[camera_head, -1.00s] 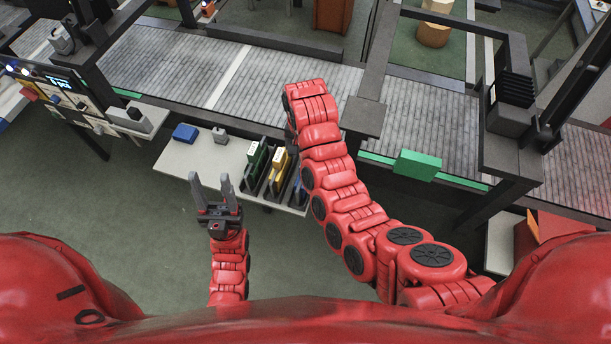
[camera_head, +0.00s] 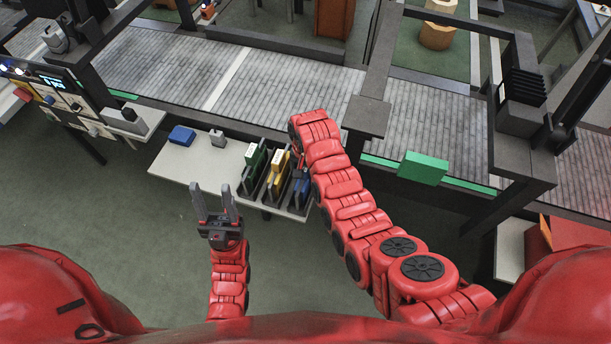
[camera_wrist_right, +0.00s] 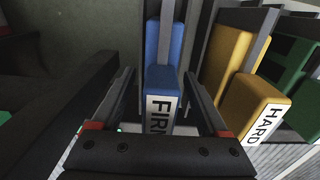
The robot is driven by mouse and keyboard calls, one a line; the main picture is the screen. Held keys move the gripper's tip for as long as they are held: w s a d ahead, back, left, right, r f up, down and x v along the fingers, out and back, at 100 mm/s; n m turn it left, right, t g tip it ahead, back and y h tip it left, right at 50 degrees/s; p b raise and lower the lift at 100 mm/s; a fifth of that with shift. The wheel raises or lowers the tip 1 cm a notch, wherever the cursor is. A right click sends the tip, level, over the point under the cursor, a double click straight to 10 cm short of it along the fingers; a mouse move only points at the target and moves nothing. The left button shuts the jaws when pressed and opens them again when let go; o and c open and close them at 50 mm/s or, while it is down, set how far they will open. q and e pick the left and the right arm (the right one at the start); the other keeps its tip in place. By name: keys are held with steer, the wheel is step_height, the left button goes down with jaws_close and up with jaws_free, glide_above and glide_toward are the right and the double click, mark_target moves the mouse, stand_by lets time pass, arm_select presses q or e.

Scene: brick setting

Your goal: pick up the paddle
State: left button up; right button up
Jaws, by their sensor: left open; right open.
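Three paddles stand in dark slotted holders on the white side table (camera_head: 178,160): a green one (camera_head: 254,157), a yellow one (camera_head: 278,166) and a blue one (camera_head: 300,190). In the right wrist view the blue paddle (camera_wrist_right: 163,80) shows a label starting "FIR", and the yellow paddle (camera_wrist_right: 250,105) reads "HARD". A green paddle (camera_wrist_right: 290,75) is at the right edge. My right gripper (camera_wrist_right: 158,78) is open, its fingers on either side of the blue paddle in this view; contact cannot be told. My left gripper (camera_head: 216,196) is open and empty, in front of the table.
A blue block (camera_head: 182,135) and a small grey object (camera_head: 218,137) lie on the table's left part. A grey conveyor (camera_head: 290,90) runs behind, with a green block (camera_head: 423,167) at its near edge. A control panel (camera_head: 60,95) stands at the left. Floor is clear in front.

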steer(key=shift+f, duration=0.55)
jaws_close()
